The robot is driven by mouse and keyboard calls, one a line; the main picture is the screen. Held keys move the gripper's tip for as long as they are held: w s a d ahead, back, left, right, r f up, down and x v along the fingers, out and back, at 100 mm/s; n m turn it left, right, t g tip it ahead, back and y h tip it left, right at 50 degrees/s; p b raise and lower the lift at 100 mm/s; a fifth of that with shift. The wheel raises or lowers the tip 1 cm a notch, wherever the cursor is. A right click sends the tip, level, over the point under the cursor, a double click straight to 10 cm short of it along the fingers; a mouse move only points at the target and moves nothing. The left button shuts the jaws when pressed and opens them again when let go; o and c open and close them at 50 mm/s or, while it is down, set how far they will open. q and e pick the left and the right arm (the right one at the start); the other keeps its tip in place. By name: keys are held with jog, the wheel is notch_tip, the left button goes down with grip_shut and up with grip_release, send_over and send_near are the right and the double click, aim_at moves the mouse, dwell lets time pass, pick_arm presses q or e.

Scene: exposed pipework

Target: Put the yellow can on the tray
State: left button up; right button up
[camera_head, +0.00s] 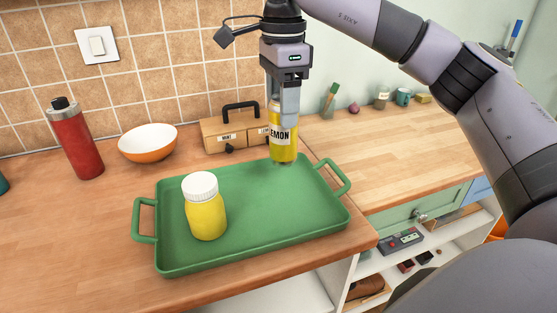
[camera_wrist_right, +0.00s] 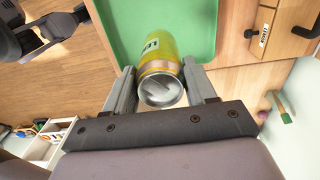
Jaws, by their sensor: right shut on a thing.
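The yellow can (camera_head: 283,146), labelled LEMON, is upright in my right gripper (camera_head: 285,104) over the back right part of the green tray (camera_head: 250,235). In the right wrist view the can (camera_wrist_right: 160,70) sits between the two fingers of my right gripper (camera_wrist_right: 162,88), its silver top facing the camera. The can's base looks at or just above the tray; I cannot tell whether it touches. A yellow jar with a white lid (camera_head: 206,212) stands on the tray's left half. My left gripper is not in view.
A wooden box with a dark handle (camera_head: 225,130) stands behind the tray. A white and orange bowl (camera_head: 148,143) and a red bottle (camera_head: 76,140) stand to the left. The tray's front right is clear. The wooden counter (camera_head: 390,150) at right is mostly bare.

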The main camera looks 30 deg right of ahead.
aim_at(281, 146)
notch_tip(281, 146, down, 10)
jog(key=shift+r, duration=0.15)
dwell(0.4)
jog(key=o, duration=1.2)
jog(key=shift+o, duration=0.2)
jog(key=shift+r, duration=0.5)
notch_tip(281, 146, up, 11)
jog(key=shift+r, duration=0.1)
